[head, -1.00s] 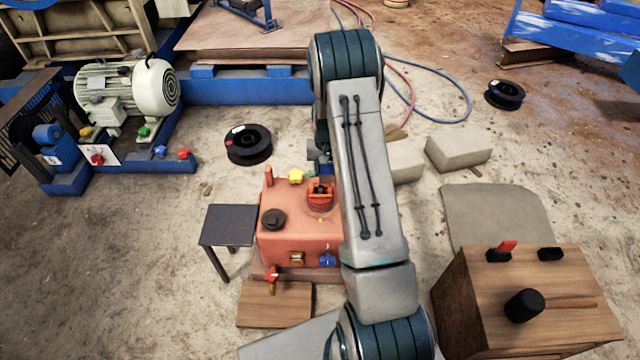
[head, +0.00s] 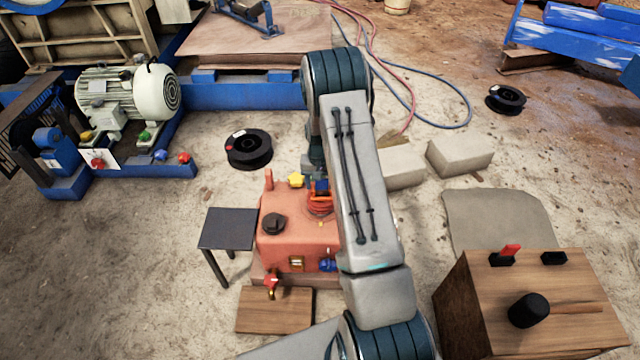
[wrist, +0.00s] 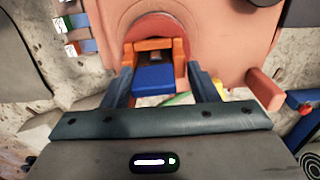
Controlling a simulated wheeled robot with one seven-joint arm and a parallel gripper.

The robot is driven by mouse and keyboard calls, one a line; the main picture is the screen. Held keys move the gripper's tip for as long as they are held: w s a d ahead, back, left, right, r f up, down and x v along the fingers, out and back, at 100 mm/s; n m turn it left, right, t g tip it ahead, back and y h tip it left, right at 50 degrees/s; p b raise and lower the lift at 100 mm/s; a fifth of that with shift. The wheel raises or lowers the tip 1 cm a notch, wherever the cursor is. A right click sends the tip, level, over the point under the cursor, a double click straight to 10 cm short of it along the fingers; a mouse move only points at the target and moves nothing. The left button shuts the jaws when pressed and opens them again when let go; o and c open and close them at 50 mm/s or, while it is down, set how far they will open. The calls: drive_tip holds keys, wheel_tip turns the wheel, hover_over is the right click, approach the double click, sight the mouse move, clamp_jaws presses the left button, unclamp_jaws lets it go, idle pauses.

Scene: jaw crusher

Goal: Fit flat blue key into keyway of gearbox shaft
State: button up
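The flat blue key (wrist: 154,77) shows between the tips of my gripper (wrist: 158,76) in the wrist view. The fingers flank it and appear shut on it, though contact on the right side is unclear. The key lies right at an orange, slotted piece (wrist: 152,45) on the round red end of the gearbox shaft. How deep it sits in the keyway is hidden. In the head view, my gripper (head: 318,178) is above the salmon-red gearbox (head: 285,235), with the key (head: 320,187) just over the orange shaft piece (head: 320,202).
A yellow knob (head: 296,180), a black cap (head: 273,223) and a red post (head: 268,180) stand on the gearbox. A small dark table (head: 228,228) is at its left. A wooden box (head: 540,290) is at right.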

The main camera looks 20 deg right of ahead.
drive_tip(key=shift+s+d+f, duration=0.25)
drive_tip(key=shift+s+f, duration=0.15)
drive_tip(key=shift+r, duration=0.2)
drive_tip(key=r+p, duration=0.1)
drive_tip(key=r, duration=0.3)
drive_tip(key=r+p, duration=0.1)
drive_tip(key=r, duration=0.2)
drive_tip(key=r+p, duration=0.1)
drive_tip(key=r, duration=0.3)
drive_tip(key=shift+w+a+r, duration=0.1)
drive_tip(key=shift+w+r, duration=0.15)
drive_tip(key=shift+r, duration=0.05)
drive_tip(key=s+a+r+n, duration=0.2)
drive_tip(key=s+a+r, duration=0.3)
drive_tip(key=s+r, duration=0.45)
drive_tip(key=s+a+r+n, duration=0.1)
drive_tip(key=s+a+r, duration=0.4)
drive_tip(key=s+r, duration=0.45)
drive_tip(key=s+a+r+n+t, duration=0.1)
drive_tip(key=s+a, duration=0.1)
drive_tip(key=s, duration=0.8)
drive_tip(key=shift+r+n, duration=0.15)
drive_tip(key=shift+n, duration=0.25)
